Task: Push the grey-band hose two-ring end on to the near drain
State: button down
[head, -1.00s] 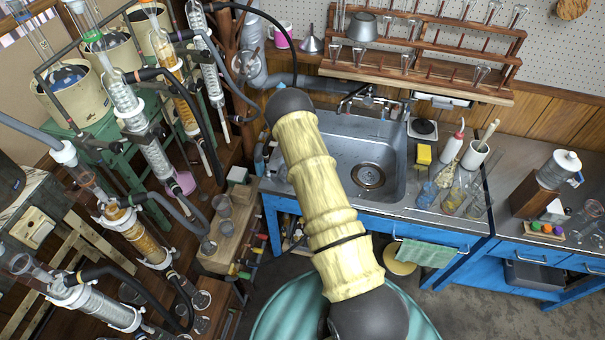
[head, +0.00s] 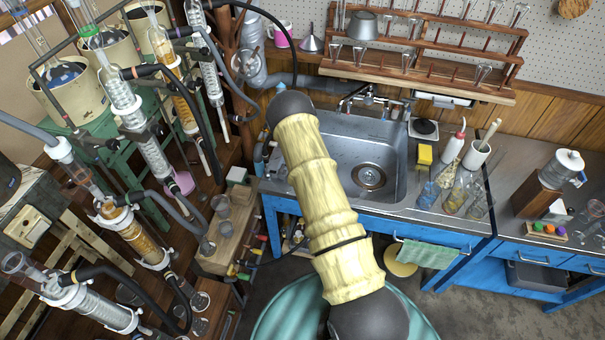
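Several glass condensers stand on the rig at the left. The nearest condenser (head: 100,309) lies tilted at the lower left, with a black hose (head: 110,271) at its upper end. Another black hose (head: 203,105) hangs down beside an amber condenser (head: 181,97). A grey hose (head: 170,212) runs from the middle amber condenser (head: 138,238) toward the wooden stand. I cannot make out which hose carries the grey band or two rings, nor tell which fitting is the near drain. My gripper is not visible; my yellow-sleeved arm crosses the centre and covers part of the view.
A steel sink (head: 390,160) in a blue bench is behind my arm. A wooden tube rack (head: 470,88) is above it. Glassware and bottles stand right of the sink. A wooden stand (head: 230,247) with small glass vessels is between rig and bench. Bare floor shows at the lower right.

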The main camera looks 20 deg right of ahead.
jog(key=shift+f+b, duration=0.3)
jog(key=shift+b, duration=0.05)
dwell(0.3)
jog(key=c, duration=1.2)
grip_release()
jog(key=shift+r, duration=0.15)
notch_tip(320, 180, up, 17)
jog(key=b, duration=0.4)
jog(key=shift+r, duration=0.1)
